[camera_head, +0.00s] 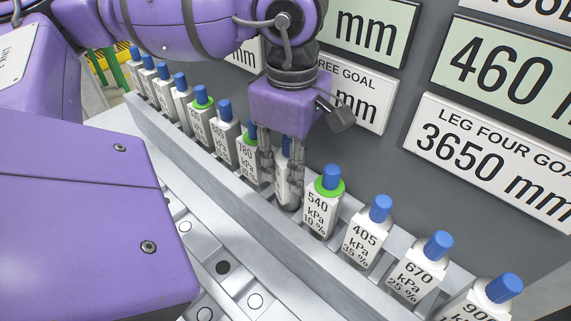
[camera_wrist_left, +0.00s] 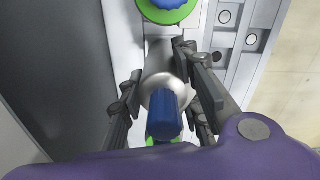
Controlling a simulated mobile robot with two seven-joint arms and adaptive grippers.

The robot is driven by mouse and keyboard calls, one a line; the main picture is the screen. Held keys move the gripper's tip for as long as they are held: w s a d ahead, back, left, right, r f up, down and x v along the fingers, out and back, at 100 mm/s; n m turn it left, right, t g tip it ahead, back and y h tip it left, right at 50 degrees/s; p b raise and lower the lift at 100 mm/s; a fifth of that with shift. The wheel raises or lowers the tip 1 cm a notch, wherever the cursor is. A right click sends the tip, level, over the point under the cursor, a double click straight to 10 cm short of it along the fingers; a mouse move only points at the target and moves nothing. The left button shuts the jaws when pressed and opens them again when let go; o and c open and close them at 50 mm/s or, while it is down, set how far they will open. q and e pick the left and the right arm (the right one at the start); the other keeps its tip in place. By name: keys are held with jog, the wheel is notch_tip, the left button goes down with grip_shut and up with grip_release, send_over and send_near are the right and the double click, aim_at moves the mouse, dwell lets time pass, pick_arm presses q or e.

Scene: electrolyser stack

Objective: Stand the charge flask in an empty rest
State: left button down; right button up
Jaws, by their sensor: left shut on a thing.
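My left gripper (camera_head: 279,195) points down over the row of flasks and is shut on a flask with a blue cap. This held flask (camera_head: 283,188) has a pale label mostly hidden by the fingers. In the left wrist view its blue cap (camera_wrist_left: 164,115) and grey metal body (camera_wrist_left: 160,62) show between the fingers. It stands in line with the row, between a green-collared flask (camera_head: 247,157) and the green-collared 540 kPa flask (camera_head: 320,208). I cannot tell whether its base touches the rack (camera_head: 215,172). My right gripper is not in view.
More blue-capped flasks line the rack on both sides, including the 405 kPa (camera_head: 365,238) and 670 kPa (camera_head: 413,276) ones. The neighbours are close to the fingers. A grey wall with large signs (camera_head: 487,150) rises behind. A pale panel with round spots (camera_head: 222,267) lies in front.

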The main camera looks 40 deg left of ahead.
pick_arm(q)
jog(key=shift+f, duration=0.7)
jog(key=c, duration=1.3)
grip_release()
jog(key=shift+r, duration=0.3)
notch_tip(320, 180, up, 11)
jog(key=shift+r, duration=0.45)
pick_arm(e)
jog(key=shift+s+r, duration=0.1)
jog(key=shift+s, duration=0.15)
